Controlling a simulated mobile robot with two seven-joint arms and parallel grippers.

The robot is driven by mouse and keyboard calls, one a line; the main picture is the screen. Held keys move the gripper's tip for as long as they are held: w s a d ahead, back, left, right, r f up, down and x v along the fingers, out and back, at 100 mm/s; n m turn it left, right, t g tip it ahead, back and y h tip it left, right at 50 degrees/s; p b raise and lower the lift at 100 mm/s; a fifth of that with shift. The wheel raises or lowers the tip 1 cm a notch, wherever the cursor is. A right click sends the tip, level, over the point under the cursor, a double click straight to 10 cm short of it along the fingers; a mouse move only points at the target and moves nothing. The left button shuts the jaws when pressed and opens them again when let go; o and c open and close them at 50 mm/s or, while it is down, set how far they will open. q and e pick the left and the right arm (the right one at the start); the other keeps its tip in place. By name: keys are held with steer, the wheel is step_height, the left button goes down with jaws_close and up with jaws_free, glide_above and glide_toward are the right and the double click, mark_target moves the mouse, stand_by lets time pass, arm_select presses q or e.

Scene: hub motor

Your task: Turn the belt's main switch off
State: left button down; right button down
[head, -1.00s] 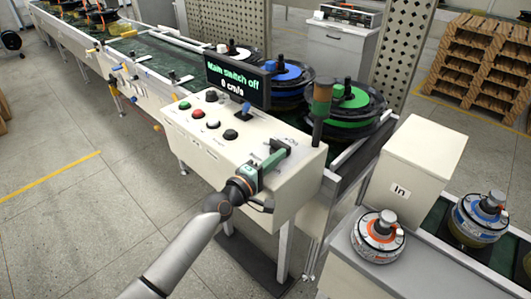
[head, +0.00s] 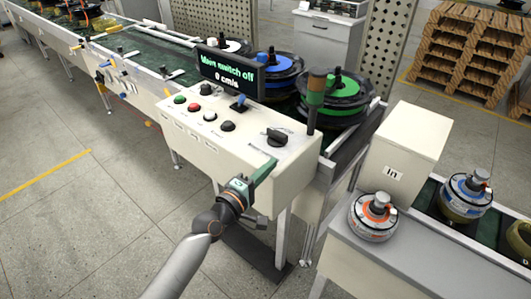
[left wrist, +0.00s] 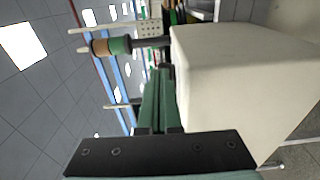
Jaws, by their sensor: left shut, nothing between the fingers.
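The main switch (head: 277,137) is a black rotary knob at the right end of the cream control box (head: 215,140). The display (head: 229,75) above the box reads "Main switch off" and "0 cm/s". My left gripper (head: 270,165) is just in front of the box's front edge, below and apart from the switch. Its green fingers are shut and empty. In the left wrist view the shut fingers (left wrist: 158,98) point past the side of the cream box (left wrist: 235,85). The switch cannot be made out there. My right gripper is not in view.
Red, green and black buttons (head: 194,107) and a blue lever (head: 238,102) sit on the box. A signal lamp (head: 315,95) rises at its right corner. Reels stand behind on the belt (head: 145,70). A box marked "In" (head: 405,140) stands right. The floor at left is clear.

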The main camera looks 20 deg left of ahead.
arm_select(q)
steer(key=s, duration=0.1)
steer(key=s+d, duration=0.1)
steer(key=s, duration=0.2)
steer(key=shift+s+d, duration=0.35)
steer(key=s+a+f+m+g+y, duration=0.2)
steer(key=s+f+m+g, duration=0.1)
steer(key=s+f+m, duration=0.5)
steer(key=s+a+f+m+g+y, duration=0.1)
steer(key=s+f+m+g, duration=0.3)
steer(key=s+f+m, duration=0.4)
steer(key=s+a+f, duration=0.1)
steer(key=s+f, duration=0.5)
steer(key=s, duration=0.1)
steer(key=shift+f+g+y, duration=0.3)
steer(key=shift+f+y, duration=0.05)
steer(key=shift+y, duration=0.05)
steer(key=shift+a, duration=0.2)
